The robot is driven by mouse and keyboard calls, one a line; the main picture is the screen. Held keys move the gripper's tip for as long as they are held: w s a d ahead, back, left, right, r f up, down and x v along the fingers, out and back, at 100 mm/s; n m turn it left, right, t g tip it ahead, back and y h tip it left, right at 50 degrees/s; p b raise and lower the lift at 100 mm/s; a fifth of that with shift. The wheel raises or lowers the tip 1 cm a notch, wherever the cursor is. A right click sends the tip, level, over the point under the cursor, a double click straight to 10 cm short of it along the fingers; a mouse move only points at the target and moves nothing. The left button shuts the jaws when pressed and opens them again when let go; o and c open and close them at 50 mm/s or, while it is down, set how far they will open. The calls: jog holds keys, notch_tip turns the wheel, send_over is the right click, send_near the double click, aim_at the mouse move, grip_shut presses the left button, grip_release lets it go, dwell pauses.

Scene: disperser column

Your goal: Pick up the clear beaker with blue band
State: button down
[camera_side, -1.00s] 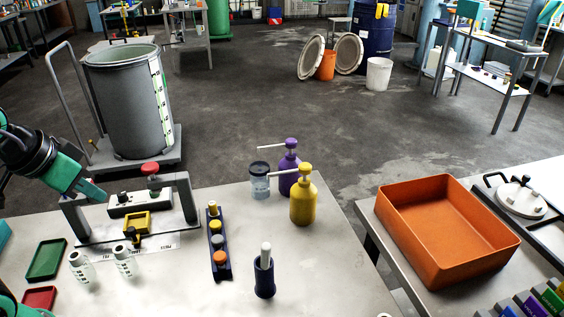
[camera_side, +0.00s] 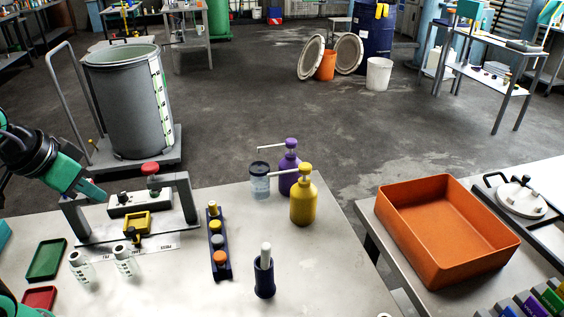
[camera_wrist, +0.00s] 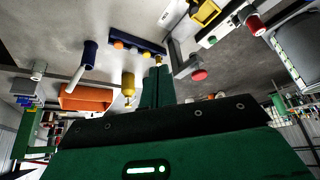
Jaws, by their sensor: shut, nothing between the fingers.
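The clear beaker with a dark blue band (camera_side: 260,187) stands upright at the back edge of the bench in the side view, beside the purple pump bottle (camera_side: 289,178). The yellow bottle's spout reaches close to it. My gripper (camera_side: 98,194) is at the left, well away from the beaker, near the left post of a grey frame. In the wrist view its green fingers (camera_wrist: 158,85) are together and empty. I cannot make out the beaker in the wrist view.
A yellow pump bottle (camera_side: 303,203) stands right of the beaker. A blue rack with coloured caps (camera_side: 219,248), a dark blue holder (camera_side: 264,278) and two small clear bottles (camera_side: 124,263) stand nearer. The grey frame (camera_side: 188,200) is by my gripper. An orange tray (camera_side: 445,262) is on the right.

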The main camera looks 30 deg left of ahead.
jog(key=c, duration=0.6)
grip_release()
jog(key=shift+w+r, duration=0.1)
